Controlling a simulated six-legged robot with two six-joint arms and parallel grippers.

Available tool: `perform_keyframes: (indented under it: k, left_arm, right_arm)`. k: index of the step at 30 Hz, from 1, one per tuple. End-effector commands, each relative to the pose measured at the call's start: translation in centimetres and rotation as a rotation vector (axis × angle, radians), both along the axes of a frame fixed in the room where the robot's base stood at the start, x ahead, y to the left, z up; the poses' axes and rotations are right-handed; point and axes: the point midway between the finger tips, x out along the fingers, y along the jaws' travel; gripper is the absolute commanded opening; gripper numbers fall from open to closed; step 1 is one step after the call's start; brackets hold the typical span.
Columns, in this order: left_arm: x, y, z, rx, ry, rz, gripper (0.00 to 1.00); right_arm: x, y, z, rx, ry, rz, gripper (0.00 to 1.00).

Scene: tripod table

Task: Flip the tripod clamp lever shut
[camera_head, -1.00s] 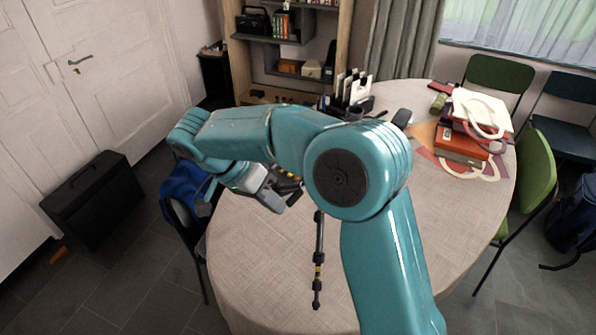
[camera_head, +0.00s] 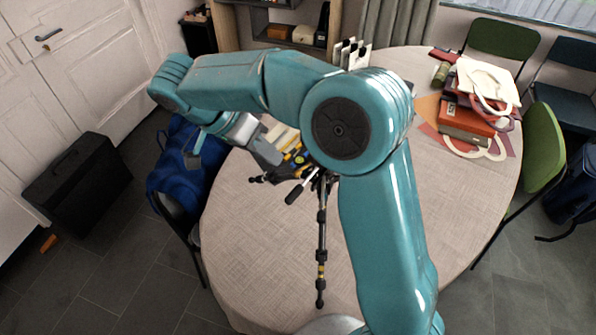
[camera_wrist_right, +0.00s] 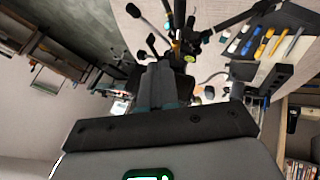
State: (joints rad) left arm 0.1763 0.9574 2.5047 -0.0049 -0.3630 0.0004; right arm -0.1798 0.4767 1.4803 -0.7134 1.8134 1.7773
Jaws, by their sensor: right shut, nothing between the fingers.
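The black tripod (camera_head: 321,235) lies or stands on the round table, with one leg pointing towards me in the head view. Its upper part is partly hidden by my right arm. A black handle (camera_head: 295,195) sticks out near its top; I cannot tell whether this is the clamp lever. My right gripper (camera_head: 274,157) is shut and empty, just left of the tripod's top in the picture. In the right wrist view the shut fingers (camera_wrist_right: 166,84) point at the tripod head (camera_wrist_right: 182,38), overlapping its lower part; contact cannot be told. My left gripper is not in view.
A tray with yellow and blue tools (camera_wrist_right: 264,45) lies close beside the tripod. Bags and a red box (camera_head: 465,120) lie at the table's right. Chairs stand around the table (camera_head: 265,255), one with a blue bag (camera_head: 182,170). The table's near surface is clear.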

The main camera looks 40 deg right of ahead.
Motion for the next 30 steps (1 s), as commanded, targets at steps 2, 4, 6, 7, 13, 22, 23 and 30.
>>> perform_keyframes:
  k: [2,4,6,7,13,22,23,30]
  left_arm:
    - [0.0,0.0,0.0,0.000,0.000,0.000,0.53]
    - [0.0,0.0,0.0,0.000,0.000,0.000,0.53]
    - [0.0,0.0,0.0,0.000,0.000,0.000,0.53]
    - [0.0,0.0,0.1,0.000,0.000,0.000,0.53]
    - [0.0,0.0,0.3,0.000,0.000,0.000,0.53]
    - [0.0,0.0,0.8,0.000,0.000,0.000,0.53]
    - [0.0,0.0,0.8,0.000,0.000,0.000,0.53]
    - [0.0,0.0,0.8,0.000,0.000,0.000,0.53]
  right_arm:
    - [-0.1,0.1,0.0,0.000,0.000,0.000,0.00]
    - [-0.2,0.0,-0.2,0.000,0.001,0.000,0.00]
    - [-0.4,-0.3,-0.6,-0.001,0.002,0.000,0.00]
    - [-0.5,-0.4,-0.9,-0.001,0.002,0.000,0.00]
    - [-1.8,-2.2,-3.8,0.000,0.005,-0.002,0.00]
    - [-3.2,-4.4,-7.3,0.001,0.002,-0.001,0.00]
    - [-3.3,-4.5,-7.5,0.000,0.002,-0.001,0.00]
    - [-3.4,-4.8,-8.0,0.001,-0.001,0.000,0.00]
